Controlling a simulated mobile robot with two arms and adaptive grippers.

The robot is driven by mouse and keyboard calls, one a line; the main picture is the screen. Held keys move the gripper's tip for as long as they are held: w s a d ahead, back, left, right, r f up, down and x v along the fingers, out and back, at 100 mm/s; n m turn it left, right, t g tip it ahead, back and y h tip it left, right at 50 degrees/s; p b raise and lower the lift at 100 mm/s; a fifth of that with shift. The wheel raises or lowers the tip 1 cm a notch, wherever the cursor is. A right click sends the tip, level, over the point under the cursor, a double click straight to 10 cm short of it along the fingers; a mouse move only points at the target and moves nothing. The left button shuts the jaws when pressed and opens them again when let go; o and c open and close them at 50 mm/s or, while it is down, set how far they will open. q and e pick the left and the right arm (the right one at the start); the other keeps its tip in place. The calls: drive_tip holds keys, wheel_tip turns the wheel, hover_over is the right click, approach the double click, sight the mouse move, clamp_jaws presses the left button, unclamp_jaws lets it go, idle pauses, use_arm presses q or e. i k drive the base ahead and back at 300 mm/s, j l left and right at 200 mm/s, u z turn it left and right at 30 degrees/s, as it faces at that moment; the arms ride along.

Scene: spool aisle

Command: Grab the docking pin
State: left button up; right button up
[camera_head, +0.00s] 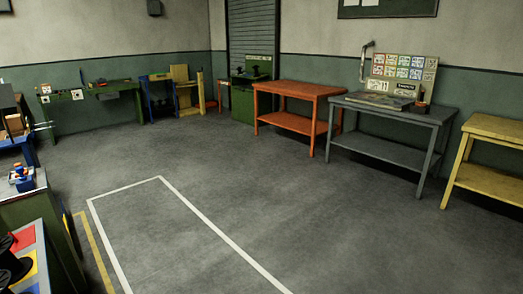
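I cannot make out a docking pin for sure in the head view. At the bottom left corner, dark objects (10,262) stand on a table with red, yellow and blue squares (24,238); they are cut off by the picture edge and too dark to identify. A small blue and red item (22,178) sits on the green-sided bench behind it. Neither of my grippers is in view.
An orange table (300,90), a grey table (395,112) with a sign board (404,72), and a yellow table (492,130) line the back right. A green workbench (95,92) stands along the back left wall. The grey floor with white lines (215,225) is clear.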

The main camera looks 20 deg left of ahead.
sight(20, 170)
drive_tip(key=i+j+u, duration=0.3)
drive_tip(key=i, duration=0.2)
drive_tip(key=i+u, duration=0.35)
drive_tip(key=i, duration=0.15)
drive_tip(key=i+u, duration=0.3)
drive_tip(key=i, duration=0.2)
drive_tip(key=i+l+u, duration=0.3)
drive_tip(key=i, duration=0.2)
drive_tip(key=i+l+u, duration=0.2)
drive_tip(key=i+u, duration=0.15)
drive_tip(key=i, duration=0.15)
